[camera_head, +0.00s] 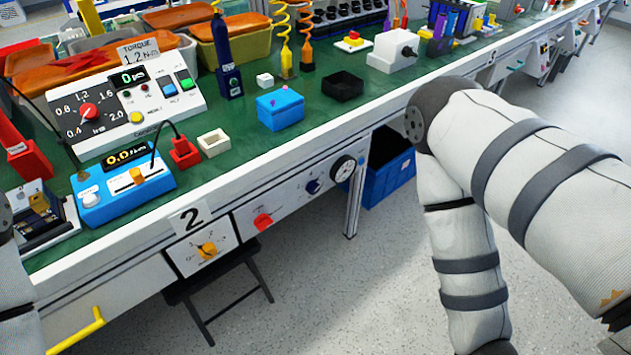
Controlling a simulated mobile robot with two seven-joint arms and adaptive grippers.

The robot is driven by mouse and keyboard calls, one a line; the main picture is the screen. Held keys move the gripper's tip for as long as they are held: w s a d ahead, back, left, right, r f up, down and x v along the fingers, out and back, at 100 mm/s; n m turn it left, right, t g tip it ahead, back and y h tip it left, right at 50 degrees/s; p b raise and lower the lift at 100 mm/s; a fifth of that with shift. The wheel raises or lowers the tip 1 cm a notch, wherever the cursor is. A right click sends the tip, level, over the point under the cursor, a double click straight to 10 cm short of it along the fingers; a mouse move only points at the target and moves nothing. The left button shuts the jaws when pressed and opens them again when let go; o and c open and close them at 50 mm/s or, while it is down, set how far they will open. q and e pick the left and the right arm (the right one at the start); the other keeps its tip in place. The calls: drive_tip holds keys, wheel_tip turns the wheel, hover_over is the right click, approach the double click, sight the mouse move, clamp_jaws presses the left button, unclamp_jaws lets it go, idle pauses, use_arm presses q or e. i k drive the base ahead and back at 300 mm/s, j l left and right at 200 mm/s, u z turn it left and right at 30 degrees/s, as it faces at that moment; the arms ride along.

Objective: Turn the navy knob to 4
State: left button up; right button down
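The navy knob (313,187) sits on the white front panel below the workbench edge, right of a red knob (263,221) and left of a round black-and-white dial (344,168). It is small in the picture, and I cannot read its scale or where it points. No gripper of mine shows in the head view. A piece of my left arm shows at the left edge. My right arm fills the right side and runs down past the bottom edge. Nothing touches the knob.
A blue bin (388,180) is under the bench. The green benchtop (235,160) is crowded with devices. The floor (345,285) before the knob looks clear.

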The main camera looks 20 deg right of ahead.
sight(313, 187)
drive_tip(key=l+z, duration=0.3)
drive_tip(key=l, duration=2)
